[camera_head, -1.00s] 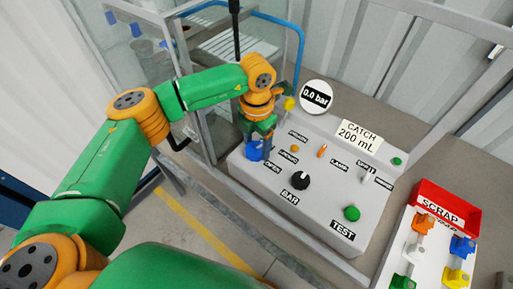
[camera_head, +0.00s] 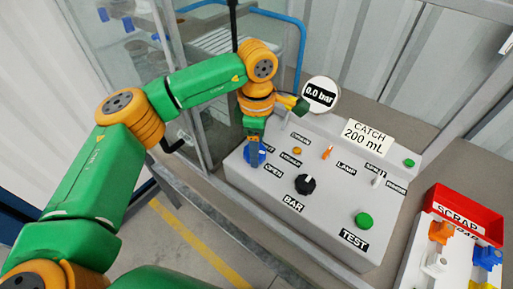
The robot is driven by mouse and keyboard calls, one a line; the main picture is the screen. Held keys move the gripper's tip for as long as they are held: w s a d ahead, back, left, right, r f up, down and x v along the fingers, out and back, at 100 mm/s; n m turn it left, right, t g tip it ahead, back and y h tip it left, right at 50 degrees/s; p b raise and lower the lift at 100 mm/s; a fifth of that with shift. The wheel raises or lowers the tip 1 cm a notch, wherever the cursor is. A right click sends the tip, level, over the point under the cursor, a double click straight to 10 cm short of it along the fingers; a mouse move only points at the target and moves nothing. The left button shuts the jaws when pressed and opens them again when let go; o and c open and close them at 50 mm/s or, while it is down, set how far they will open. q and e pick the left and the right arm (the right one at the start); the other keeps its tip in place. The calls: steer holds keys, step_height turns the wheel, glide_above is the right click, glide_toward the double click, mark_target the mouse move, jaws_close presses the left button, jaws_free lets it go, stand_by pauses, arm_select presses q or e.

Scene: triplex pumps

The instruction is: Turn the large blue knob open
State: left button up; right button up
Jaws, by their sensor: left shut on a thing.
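The large blue knob (camera_head: 260,155) sits at the left end of the sloped grey control panel (camera_head: 322,226), by the OPEN label (camera_head: 273,171). My left gripper (camera_head: 255,150) reaches down from above and is shut on the blue knob. Its fingers and wrist hide part of the knob, so the knob's turned angle is hard to read. My right gripper is not in view.
The panel also carries a black BAR knob (camera_head: 306,184), a green TEST button (camera_head: 364,220), small switches and a gauge (camera_head: 320,94) reading 0.0 bar. A red SCRAP bin (camera_head: 465,212) and a tray of coloured valves stand at the right.

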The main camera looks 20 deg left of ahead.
arm_select(q)
steer(key=shift+m+b, duration=0.3)
steer(key=shift+m, duration=1.2)
steer(key=o, duration=1.4)
step_height(320, 180, up, 7)
steer(key=shift+d+r+b, duration=0.1)
steer(key=shift+b, duration=0.35)
